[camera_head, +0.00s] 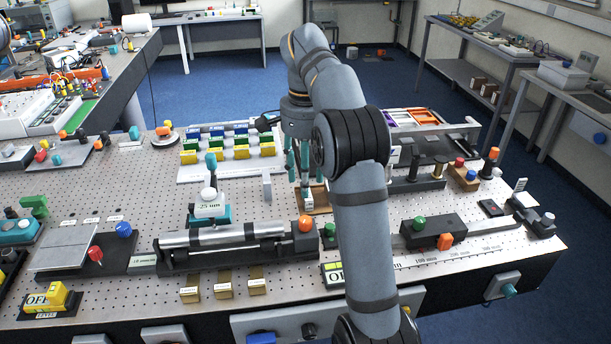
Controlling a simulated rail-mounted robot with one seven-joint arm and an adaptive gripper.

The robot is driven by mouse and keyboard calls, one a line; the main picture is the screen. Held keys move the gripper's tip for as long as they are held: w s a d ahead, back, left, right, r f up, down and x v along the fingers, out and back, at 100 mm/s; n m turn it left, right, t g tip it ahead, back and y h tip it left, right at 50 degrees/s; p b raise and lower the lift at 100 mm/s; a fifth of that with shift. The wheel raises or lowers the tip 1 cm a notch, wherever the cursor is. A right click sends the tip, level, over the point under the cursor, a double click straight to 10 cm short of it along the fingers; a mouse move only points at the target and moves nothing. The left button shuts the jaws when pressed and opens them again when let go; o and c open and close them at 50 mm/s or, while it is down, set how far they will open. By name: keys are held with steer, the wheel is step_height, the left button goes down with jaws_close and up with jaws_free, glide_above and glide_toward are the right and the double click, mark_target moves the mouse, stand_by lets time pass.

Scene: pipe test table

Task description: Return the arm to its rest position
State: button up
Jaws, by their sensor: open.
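My grey arm rises from the front edge of the perforated test table (110,200), bends high above it and reaches out over the middle. My gripper (298,172) hangs at the arm's end and points down, its greenish fingers apart. It is just above or beside a small brown block (314,203); I cannot tell whether they touch. I see nothing held between the fingers. The arm's elbow hides part of the table to the right of the gripper.
A pipe fixture (222,243) lies in front of the gripper. A white tray (205,172) of coloured blocks is behind left. A white and teal upright device (209,200) stands left. A black slide (445,232) with green and orange knobs lies right. The air above the table's left is clear.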

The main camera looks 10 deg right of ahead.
mark_target(305, 218)
step_height(305, 218, down, 12)
steer(key=shift+f, duration=0.1)
stand_by(0.6)
stand_by(0.4)
